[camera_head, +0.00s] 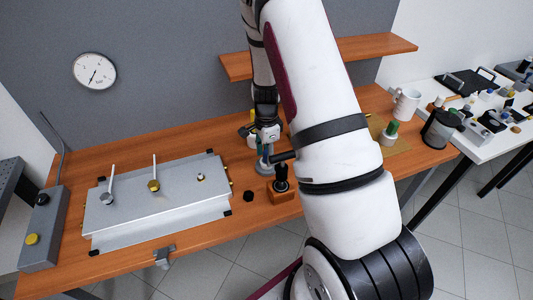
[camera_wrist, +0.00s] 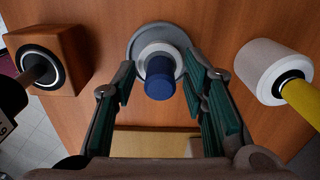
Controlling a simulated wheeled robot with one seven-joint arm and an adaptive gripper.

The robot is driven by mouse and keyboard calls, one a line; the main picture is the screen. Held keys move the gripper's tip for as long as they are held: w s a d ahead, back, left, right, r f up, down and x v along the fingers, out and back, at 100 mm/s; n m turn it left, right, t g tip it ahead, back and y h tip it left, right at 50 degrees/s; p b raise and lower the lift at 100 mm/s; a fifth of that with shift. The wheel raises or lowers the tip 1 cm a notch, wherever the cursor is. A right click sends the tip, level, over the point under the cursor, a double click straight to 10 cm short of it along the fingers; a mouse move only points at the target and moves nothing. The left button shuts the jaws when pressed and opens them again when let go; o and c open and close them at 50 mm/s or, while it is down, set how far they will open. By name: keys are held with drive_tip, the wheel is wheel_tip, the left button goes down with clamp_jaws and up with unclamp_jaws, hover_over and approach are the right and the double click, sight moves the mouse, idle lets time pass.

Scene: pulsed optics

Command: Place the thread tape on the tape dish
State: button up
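In the wrist view a white roll with a blue cylindrical end, which looks like the thread tape (camera_wrist: 159,80), stands on a round grey dish, likely the tape dish (camera_wrist: 137,44). The roll appears within the dish's rim. My gripper (camera_wrist: 161,88) is open, with its green-padded fingers apart on either side of the blue end and a visible gap to each. In the head view my gripper (camera_head: 268,138) points down over the grey dish (camera_head: 264,168). My arm hides part of the area there, and the roll is too small to make out clearly.
A wooden block with a black socket (camera_wrist: 45,58) is left of the dish in the wrist view. A white cylinder with a yellow handle (camera_wrist: 270,70) is close on the right. In the head view a metal plate (camera_head: 150,208) with posts fills the bench's left; a mug (camera_head: 406,103) stands right.

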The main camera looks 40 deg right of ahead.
sight(266, 151)
drive_tip(key=shift+r, duration=0.1)
drive_tip(key=s+a+r+n+t+b, duration=0.1)
drive_tip(key=a+r+n, duration=0.15)
drive_tip(key=r, duration=0.75)
drive_tip(key=s+a+r+n+t+b, duration=0.15)
drive_tip(key=a+r, duration=0.25)
drive_tip(key=r, duration=0.7)
drive_tip(key=s+a+r+n+t, duration=0.1)
drive_tip(key=s+a+r+n, duration=0.4)
drive_tip(key=s+n, duration=0.3)
drive_tip(key=s+a+r+n+t+p, duration=0.1)
drive_tip(key=s+a+r+n+t, duration=0.1)
drive_tip(key=s+a+r+n, duration=0.4)
drive_tip(key=s+r+n, duration=0.2)
drive_tip(key=s, duration=0.1)
drive_tip(key=shift+a+r+n, duration=0.25)
drive_tip(key=shift+n, duration=0.15)
